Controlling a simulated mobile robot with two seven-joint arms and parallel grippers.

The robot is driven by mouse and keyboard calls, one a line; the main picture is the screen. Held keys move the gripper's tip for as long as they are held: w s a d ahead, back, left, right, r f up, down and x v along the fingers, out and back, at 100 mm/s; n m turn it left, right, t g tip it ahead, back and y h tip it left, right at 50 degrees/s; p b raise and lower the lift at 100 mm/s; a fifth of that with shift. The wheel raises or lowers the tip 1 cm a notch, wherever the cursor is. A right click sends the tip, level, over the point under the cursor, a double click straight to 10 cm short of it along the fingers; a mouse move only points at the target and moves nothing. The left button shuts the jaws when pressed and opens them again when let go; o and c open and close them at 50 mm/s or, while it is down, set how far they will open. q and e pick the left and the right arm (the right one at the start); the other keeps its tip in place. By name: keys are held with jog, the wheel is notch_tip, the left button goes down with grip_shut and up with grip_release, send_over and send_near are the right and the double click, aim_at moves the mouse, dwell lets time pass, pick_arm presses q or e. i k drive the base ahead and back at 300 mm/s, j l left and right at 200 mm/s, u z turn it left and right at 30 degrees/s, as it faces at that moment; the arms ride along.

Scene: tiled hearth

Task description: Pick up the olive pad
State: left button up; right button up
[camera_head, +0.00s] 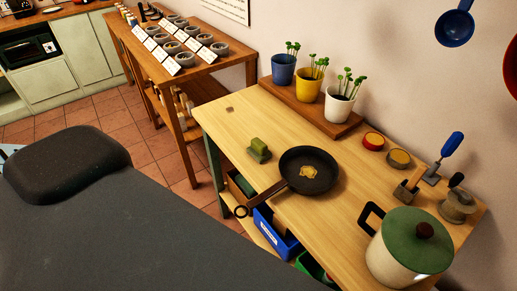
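A small olive-green pad (259,146) rests on the wooden table, left of the black frying pan (318,178). It looks like a blocky piece on a darker green base; whether these are one thing or two I cannot tell. Nothing covers it. Neither of my grippers shows in the head view.
The pan holds a yellowish-brown bit, and its handle points over the table's front edge. Three potted plants (311,84) stand on a board (344,127) at the back. A green-lidded pot (388,262) stands at the right front. The table's left end is mostly clear.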

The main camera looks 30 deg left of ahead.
aim_at(258, 150)
jog(key=j+z, duration=0.1)
jog(key=j, duration=0.35)
jog(key=k+j+z, duration=0.15)
jog(key=j, duration=0.3)
jog(key=j+z, duration=0.1)
jog(key=j, duration=0.35)
jog(key=k+j+z, duration=0.1)
jog(key=j, duration=0.35)
jog(key=k+j+z, duration=0.15)
jog(key=j, duration=0.25)
jog(key=k+j+z, duration=0.1)
jog(key=j, duration=0.35)
